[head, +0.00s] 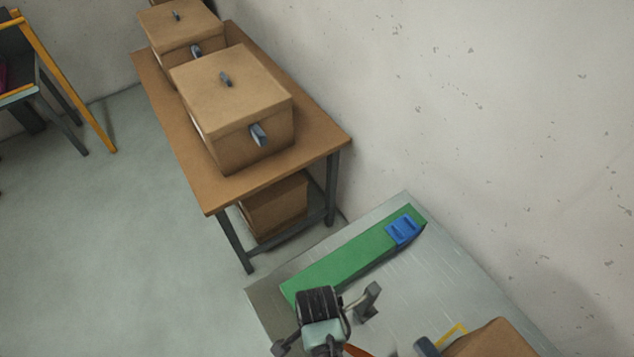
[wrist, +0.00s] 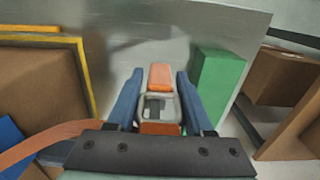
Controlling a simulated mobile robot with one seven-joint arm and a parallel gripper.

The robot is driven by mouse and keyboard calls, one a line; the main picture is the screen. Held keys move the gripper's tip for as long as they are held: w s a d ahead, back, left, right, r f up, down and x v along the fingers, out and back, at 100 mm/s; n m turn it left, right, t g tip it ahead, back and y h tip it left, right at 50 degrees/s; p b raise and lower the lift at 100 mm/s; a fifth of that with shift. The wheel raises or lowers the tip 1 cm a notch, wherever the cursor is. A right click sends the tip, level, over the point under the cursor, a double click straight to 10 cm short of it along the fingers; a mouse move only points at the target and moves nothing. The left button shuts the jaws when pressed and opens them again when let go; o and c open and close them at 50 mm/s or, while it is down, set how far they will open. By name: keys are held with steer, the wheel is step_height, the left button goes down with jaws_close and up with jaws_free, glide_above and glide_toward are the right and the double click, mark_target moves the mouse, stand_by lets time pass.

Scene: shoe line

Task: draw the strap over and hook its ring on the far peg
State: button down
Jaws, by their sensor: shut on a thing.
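In the wrist view my gripper (wrist: 158,80) has its two dark blue fingers on either side of a grey ring piece (wrist: 158,108) with an orange tab (wrist: 160,77). The jaws are shut on this piece and hold it over the grey metal table. The orange strap (wrist: 50,145) runs off to the lower left and passes behind the gripper body. A short piece of the strap (head: 355,350) shows at the bottom of the head view. The ring is hidden in the head view. I cannot clearly make out a peg in either view.
A long green block (head: 340,259) with a blue part (head: 403,231) lies on the metal table (head: 425,285); its green end (wrist: 218,75) is right of my gripper. A yellow frame (wrist: 82,65) and brown box (wrist: 40,90) stand left. A wooden table (head: 310,160) holds cartons.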

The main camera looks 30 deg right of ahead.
steer(key=shift+f+b, duration=0.65)
steer(key=shift+f, duration=0.25)
steer(key=shift+d+r, duration=0.2)
steer(key=shift+d, duration=0.25)
steer(key=d+f+b, duration=0.1)
steer(key=d, duration=0.9)
steer(key=shift+w+d+f, duration=0.25)
steer(key=shift+d, duration=0.05)
steer(key=shift+c, duration=1)
jaws_free()
